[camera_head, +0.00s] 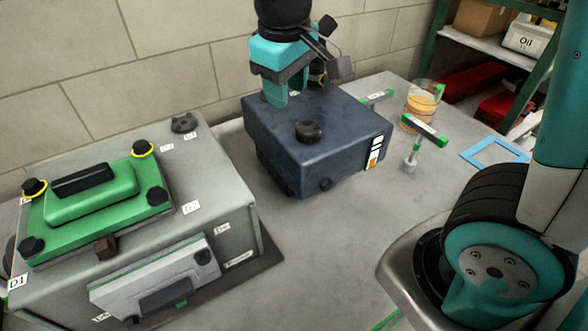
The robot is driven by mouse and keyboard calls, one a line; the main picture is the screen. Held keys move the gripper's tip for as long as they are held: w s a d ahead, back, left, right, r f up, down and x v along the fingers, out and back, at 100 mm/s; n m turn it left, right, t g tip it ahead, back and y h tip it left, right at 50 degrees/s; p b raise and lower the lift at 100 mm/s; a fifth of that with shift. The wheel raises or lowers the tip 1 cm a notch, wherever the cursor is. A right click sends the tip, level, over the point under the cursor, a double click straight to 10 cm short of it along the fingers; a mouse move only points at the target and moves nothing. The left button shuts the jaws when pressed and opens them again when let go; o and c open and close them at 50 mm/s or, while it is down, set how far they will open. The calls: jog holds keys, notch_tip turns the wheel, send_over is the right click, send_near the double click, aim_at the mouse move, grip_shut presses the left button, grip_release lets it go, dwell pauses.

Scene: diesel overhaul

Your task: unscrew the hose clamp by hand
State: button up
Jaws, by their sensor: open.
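My gripper (288,82) points down at the top middle, over the back of a dark blue box-shaped unit (345,131). Its teal and grey fingers are open, and no thing shows held between them. A small dark part with a yellowish band (318,76) shows just right of the gripper, partly hidden by it. I cannot tell whether this is the hose clamp. No hose clamp can be made out clearly elsewhere. The unit has a round black cap (308,130) on top, in front of the gripper.
A grey engine block (225,165) with a green cover (100,212) stands at the left. A jar of amber liquid (419,106), a green-handled tool (423,132) and a blue frame (490,151) are right of the unit. The grey bench (335,235) is clear in the front middle.

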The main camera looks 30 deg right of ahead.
jog(key=s+a+f+n+y+b, duration=0.1)
jog(key=s+a+y, duration=0.1)
jog(key=s, duration=0.4)
jog(key=s+a+f+n+g+y+b, duration=0.1)
jog(key=s+a+f+y+b, duration=0.1)
jog(key=s+a, duration=0.2)
jog(key=s, duration=0.3)
jog(key=shift+f, duration=0.2)
jog(key=shift+d, duration=0.1)
